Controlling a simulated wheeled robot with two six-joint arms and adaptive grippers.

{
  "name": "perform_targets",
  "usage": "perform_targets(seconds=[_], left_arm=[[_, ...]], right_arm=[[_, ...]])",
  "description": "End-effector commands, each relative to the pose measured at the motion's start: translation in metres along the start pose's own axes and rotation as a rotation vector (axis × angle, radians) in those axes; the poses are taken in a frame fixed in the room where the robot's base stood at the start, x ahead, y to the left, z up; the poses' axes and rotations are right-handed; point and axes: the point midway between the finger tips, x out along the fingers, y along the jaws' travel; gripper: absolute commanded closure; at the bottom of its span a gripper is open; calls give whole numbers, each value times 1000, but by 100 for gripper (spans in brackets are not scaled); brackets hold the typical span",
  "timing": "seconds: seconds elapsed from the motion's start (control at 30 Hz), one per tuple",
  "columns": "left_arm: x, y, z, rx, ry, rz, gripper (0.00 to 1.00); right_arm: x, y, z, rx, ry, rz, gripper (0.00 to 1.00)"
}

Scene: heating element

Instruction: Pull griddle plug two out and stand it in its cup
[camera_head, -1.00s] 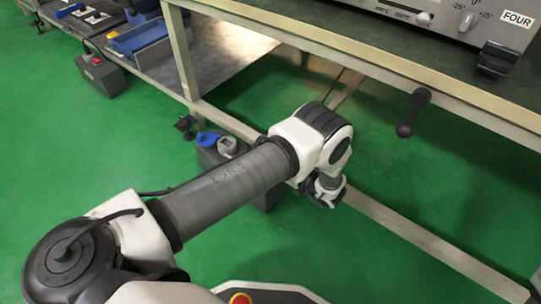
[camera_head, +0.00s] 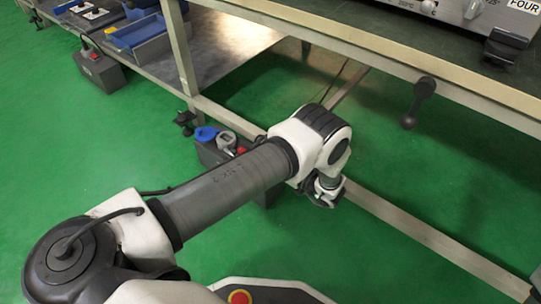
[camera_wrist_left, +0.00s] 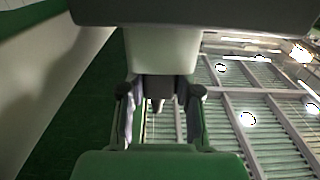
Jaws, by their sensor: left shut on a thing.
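My left gripper (camera_head: 327,193) hangs low under the bench's front edge, mostly hidden by its own wrist. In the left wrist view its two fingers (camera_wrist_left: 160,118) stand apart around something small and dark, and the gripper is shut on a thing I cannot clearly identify. A dark socket box (camera_head: 263,197) stands on the floor, partly behind my forearm, with a blue plug (camera_head: 206,134) and a grey plug (camera_head: 226,141) on top. I cannot tell which plug is griddle plug two. No cup can be made out. My right gripper is not in view.
The bench edge (camera_head: 330,42) and a lower rail (camera_head: 420,232) run close past my left arm. A black knobbed handle (camera_head: 418,101) hangs from the bench. Blue bins (camera_head: 140,35) are on the left shelf.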

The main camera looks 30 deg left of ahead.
Motion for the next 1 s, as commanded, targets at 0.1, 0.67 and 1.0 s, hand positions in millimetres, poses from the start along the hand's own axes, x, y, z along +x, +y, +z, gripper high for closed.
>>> perform_targets(seconds=[0.1, 0.67, 1.0], left_arm=[[0, 0, 4, 0, 0, 0, 100], [-20, 0, 3, 1, -1, 3, 38], [-74, 0, 3, 1, 0, 0, 38]], right_arm=[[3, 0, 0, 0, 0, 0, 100], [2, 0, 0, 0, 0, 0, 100], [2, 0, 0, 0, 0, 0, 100]])
